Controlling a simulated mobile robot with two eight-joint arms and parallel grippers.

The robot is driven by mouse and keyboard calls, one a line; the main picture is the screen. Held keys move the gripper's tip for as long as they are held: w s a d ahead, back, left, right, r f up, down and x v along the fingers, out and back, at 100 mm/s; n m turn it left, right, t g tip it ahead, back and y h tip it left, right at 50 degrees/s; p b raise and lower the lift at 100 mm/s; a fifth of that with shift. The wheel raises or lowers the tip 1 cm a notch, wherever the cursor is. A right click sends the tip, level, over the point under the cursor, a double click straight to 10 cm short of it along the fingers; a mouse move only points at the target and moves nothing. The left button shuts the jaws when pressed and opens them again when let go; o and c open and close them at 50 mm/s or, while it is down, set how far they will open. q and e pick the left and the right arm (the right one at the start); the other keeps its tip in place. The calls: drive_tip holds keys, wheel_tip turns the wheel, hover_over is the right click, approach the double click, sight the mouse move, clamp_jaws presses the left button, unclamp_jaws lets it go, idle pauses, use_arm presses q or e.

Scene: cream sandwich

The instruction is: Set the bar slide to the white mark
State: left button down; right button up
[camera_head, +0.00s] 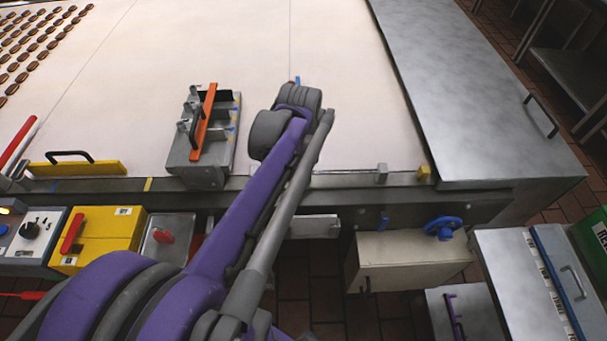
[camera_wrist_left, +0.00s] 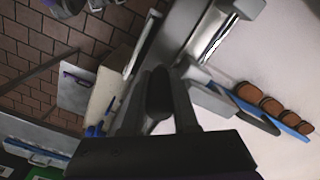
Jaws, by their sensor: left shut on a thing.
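My left gripper (camera_wrist_left: 158,82) is shut on a dark, rounded piece between its fingers in the left wrist view. I cannot tell for certain that this is the slide's handle. In the head view my purple left arm reaches over the conveyor's near edge, and its wrist hides the fingers. A blue bar (camera_wrist_left: 289,121) extends to the right of the gripper in the left wrist view, with several brown biscuits along it. A small blue tip (camera_head: 297,80) shows beyond my wrist in the head view. I cannot make out the white mark. My right gripper is not in view.
A grey fixture (camera_head: 174,158) with an orange bar (camera_head: 205,116) stands left of my wrist. The pale belt (camera_head: 350,110) is clear around it. Rows of biscuits (camera_head: 35,42) lie at far left. A blue handwheel (camera_head: 443,229) is below the rail at right.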

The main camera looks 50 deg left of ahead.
use_arm(q)
drive_tip(key=c, duration=0.7)
unclamp_jaws()
wheel_tip(320, 180, up, 11)
drive_tip(key=shift+f, duration=0.1)
